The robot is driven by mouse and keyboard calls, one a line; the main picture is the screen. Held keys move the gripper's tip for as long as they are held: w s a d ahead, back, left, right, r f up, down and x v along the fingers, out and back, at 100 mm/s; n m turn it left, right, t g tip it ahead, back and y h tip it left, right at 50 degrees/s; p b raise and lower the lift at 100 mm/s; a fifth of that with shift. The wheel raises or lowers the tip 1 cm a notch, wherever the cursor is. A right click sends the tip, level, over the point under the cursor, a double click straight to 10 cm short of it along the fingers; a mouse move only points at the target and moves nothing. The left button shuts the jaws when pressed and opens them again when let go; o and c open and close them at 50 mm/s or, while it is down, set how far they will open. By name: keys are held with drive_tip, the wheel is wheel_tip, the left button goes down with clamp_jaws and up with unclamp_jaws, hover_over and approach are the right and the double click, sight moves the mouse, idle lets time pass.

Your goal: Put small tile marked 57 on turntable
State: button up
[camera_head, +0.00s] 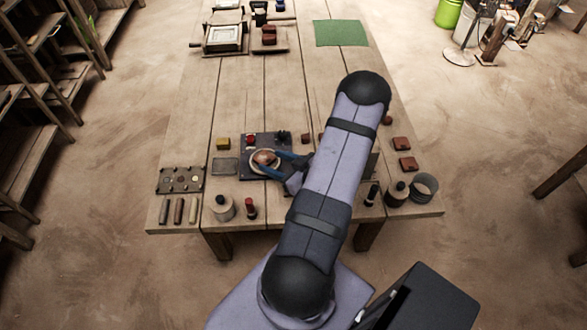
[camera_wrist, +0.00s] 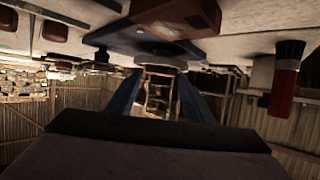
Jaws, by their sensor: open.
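My gripper (camera_head: 266,162) is open, its two blue fingers reaching left, low over the table at the round turntable (camera_head: 252,165). A reddish-brown piece (camera_head: 264,156) sits on the turntable, between or just above the fingertips; I cannot tell whether they touch it. No marking is readable, so I cannot tell whether it is tile 57. In the wrist view the open fingers (camera_wrist: 160,82) frame a pale disc with a reddish edge (camera_wrist: 162,69). Two small reddish tiles, one (camera_head: 402,143) behind the other (camera_head: 408,163), lie at the table's right.
A dark board (camera_head: 246,145) lies under the turntable. A yellow block (camera_head: 222,143) and a grey plate (camera_head: 225,166) are to its left. Jars and a red-topped stamp (camera_head: 250,208) line the front edge.

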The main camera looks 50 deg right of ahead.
drive_tip(key=b+v, duration=0.1)
drive_tip(key=v, duration=0.9)
drive_tip(key=shift+r, duration=0.1)
drive_tip(key=shift+w+d+f+g, duration=0.15)
drive_tip(key=shift+w+f+g, duration=0.05)
drive_tip(key=shift+w+g, duration=0.25)
drive_tip(key=w+a+r+g+h, duration=0.3)
drive_tip(key=w+a+g, duration=0.2)
drive_tip(key=w+g, duration=0.25)
drive_tip(key=s+a+r+g+y, duration=0.1)
drive_tip(key=s+a, duration=0.3)
drive_tip(key=a, duration=0.7)
drive_tip(key=s+a+r+g+y, duration=0.2)
drive_tip(key=s+a+r+g, duration=0.2)
drive_tip(key=a, duration=0.8)
drive_tip(key=shift+s, duration=0.8)
drive_tip(key=shift+r, duration=0.1)
